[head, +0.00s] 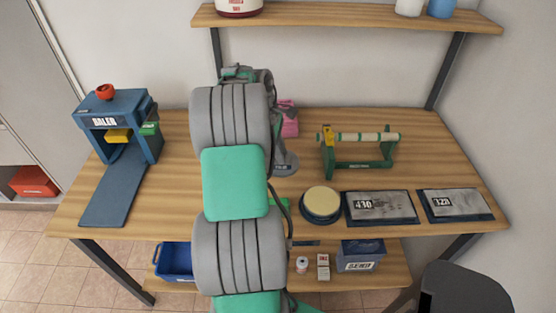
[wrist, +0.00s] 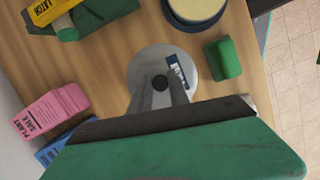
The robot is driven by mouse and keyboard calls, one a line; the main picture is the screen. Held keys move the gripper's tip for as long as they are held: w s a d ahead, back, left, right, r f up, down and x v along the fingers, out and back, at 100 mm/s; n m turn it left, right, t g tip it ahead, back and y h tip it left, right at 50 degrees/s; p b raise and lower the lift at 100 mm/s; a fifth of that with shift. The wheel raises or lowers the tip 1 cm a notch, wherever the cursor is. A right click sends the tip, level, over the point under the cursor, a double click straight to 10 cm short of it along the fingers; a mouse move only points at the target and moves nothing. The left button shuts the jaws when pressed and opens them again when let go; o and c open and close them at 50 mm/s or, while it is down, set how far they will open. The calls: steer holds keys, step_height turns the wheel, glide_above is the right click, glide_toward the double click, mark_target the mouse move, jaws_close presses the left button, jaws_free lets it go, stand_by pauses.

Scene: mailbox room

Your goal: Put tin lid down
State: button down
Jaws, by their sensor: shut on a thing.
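The tin lid (wrist: 148,66) is a round grey disc with a dark knob at its middle and a blue-and-white label. My gripper (wrist: 161,86) is shut on its knob. In the head view the lid (head: 286,164) shows at the right edge of my arm, partly hidden by it, over the middle of the wooden table (head: 420,150). I cannot tell whether the lid touches the table top. My gripper is hidden behind my arm in the head view.
A round dark tin with a cream top (head: 321,203) and a green block (wrist: 223,59) are near the lid. A pink packet (head: 289,120) stands behind. A green roller stand (head: 358,151), two grey plates (head: 380,207) and a blue press (head: 117,125) also occupy the table.

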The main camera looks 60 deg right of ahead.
steer(key=f, duration=0.1)
steer(key=w+d+f, duration=0.1)
steer(key=d+f, duration=0.1)
steer(key=shift+w+d+f, duration=0.1)
steer(key=shift+w+f, duration=0.05)
steer(key=shift+w, duration=0.25)
step_height(320, 180, down, 2)
steer(key=shift+f+p, duration=0.25)
steer(key=shift+p, duration=0.3)
steer(key=shift+f, duration=0.35)
steer(key=shift+f, duration=0.1)
steer(key=c, duration=1.2)
jaws_free()
steer(key=shift+c, duration=0.2)
